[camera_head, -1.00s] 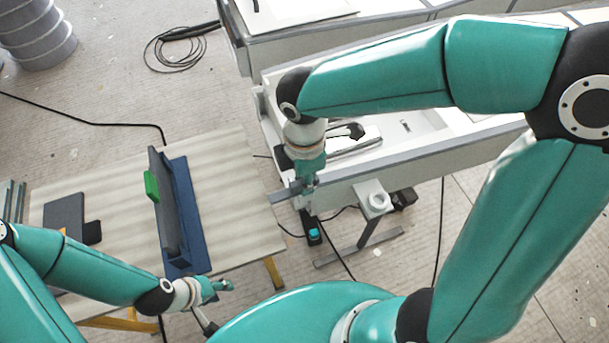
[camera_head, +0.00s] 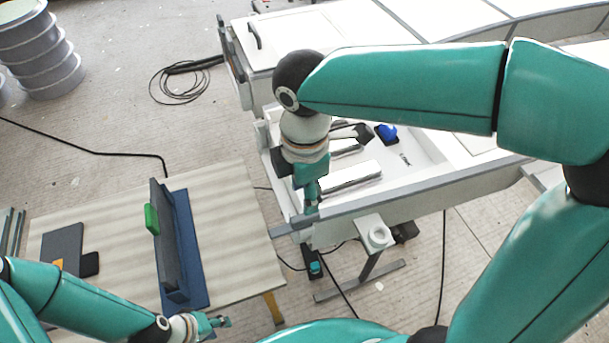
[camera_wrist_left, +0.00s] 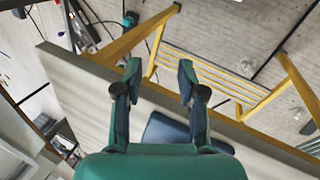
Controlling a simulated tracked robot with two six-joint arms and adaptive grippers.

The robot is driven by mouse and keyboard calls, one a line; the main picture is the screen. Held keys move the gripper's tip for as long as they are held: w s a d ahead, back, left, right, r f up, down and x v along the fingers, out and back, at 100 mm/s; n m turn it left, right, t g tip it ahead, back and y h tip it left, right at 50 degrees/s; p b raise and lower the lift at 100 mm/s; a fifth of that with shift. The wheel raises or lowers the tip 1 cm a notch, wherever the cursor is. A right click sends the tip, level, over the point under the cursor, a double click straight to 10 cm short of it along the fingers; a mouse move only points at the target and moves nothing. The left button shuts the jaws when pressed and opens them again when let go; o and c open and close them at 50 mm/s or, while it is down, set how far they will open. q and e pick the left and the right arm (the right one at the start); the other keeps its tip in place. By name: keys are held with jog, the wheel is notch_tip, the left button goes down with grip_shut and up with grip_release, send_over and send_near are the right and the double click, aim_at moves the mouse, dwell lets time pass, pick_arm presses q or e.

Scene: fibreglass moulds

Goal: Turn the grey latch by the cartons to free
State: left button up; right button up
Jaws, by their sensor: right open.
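A short grey bar (camera_head: 288,228) sticks out at the left front corner of the white mould; I cannot tell for sure that it is the latch. No cartons can be made out. My right gripper (camera_head: 312,207) points down just above the inner end of this bar and is open; its fingertips are small and partly hidden, and I cannot tell if they touch it. My left gripper (camera_head: 222,321) is low over the front of the workbench. In the left wrist view its two fingers (camera_wrist_left: 159,78) are apart with nothing between them.
The workbench (camera_head: 225,215) carries a dark blue angled fixture (camera_head: 185,250) with a green block (camera_head: 151,220). A black cable coil (camera_head: 180,85) and grey drums (camera_head: 45,55) are on the floor.

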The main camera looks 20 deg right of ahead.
notch_tip(320, 180, up, 4)
dwell(0.7)
